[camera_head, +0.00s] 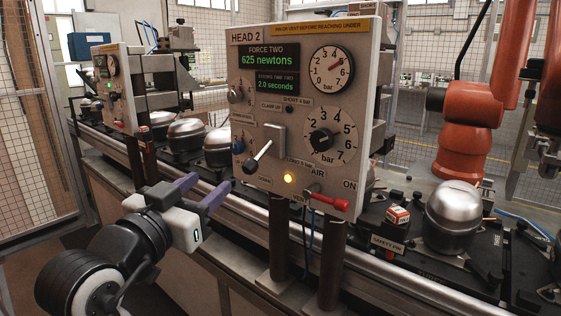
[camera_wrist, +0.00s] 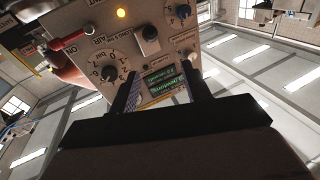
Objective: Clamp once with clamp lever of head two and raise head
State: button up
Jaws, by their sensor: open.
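The head two panel (camera_head: 310,105) stands upright in the head view, its display reading 625 newtons and 2.0 seconds. A yellow lamp (camera_head: 289,178) is lit. The red air handle (camera_head: 330,202) points right. My gripper (camera_head: 213,181) is open and empty, lower left of the lever and apart from it.
Another head panel (camera_head: 115,90) stands at the left. Silver compressors, one at the right (camera_head: 453,208), sit along the line. A small red box (camera_head: 398,215) lies near the SAFETY PIN label (camera_head: 387,245). An orange robot arm (camera_head: 465,125) stands behind. Posts hold the panel from below.

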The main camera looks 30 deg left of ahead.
aim_at(246, 168)
jog(key=shift+g+h, duration=0.3)
jog(key=shift+h, duration=0.1)
jog(key=w+p, duration=0.1)
jog(key=w, duration=0.3)
jog(key=w+a+p, duration=0.1)
jog(key=w, duration=0.4)
jog(key=w+f+p, duration=0.1)
jog(key=w, duration=0.3)
jog(key=shift+w+a, duration=0.35)
jog(key=shift+c, duration=0.2)
grip_shut()
